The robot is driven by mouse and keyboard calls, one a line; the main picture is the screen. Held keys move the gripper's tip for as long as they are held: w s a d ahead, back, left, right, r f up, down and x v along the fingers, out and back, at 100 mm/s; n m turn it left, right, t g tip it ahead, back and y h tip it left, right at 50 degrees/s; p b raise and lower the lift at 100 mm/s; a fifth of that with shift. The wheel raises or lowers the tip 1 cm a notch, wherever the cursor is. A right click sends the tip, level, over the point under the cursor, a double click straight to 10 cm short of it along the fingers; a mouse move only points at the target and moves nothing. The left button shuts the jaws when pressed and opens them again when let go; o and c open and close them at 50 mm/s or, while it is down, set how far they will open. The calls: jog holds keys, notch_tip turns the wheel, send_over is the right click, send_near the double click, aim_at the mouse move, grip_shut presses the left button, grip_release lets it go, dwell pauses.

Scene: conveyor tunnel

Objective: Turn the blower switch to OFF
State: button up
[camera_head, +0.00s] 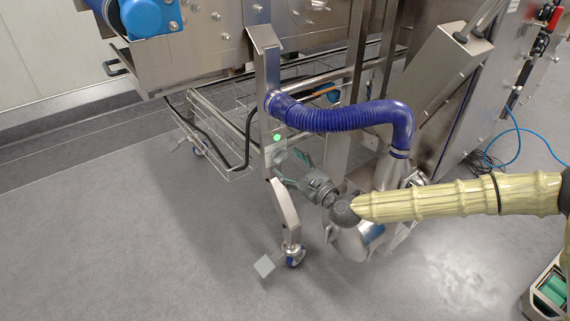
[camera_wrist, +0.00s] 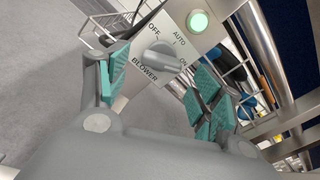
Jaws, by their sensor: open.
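The blower switch (camera_wrist: 160,61) is a grey rotary knob on a pale metal plate, labelled OFF, AUTO, ON and BLOWER. Its bar appears to lie toward the ON label, but the exact pointer is hard to read. A lit green lamp (camera_wrist: 197,21) sits above it and also shows in the head view (camera_head: 277,137). My gripper (camera_wrist: 160,78) is open and empty, with its teal-padded fingers on either side of the knob in the picture. I cannot tell whether they touch it. In the head view my gripper (camera_head: 289,168) is close to the plate, and the knob is not clearly visible.
A blue hose (camera_head: 340,118) arches from the machine's post to the metal blower (camera_head: 358,240), just behind my arm. A wire basket (camera_head: 220,115) is behind the plate. A caster foot (camera_head: 295,255) stands below. Grey floor is open at left.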

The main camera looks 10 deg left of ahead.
aim_at(280, 156)
jog(key=shift+x, duration=1.55)
jog(key=shift+c, duration=0.5)
jog(key=c, duration=0.9)
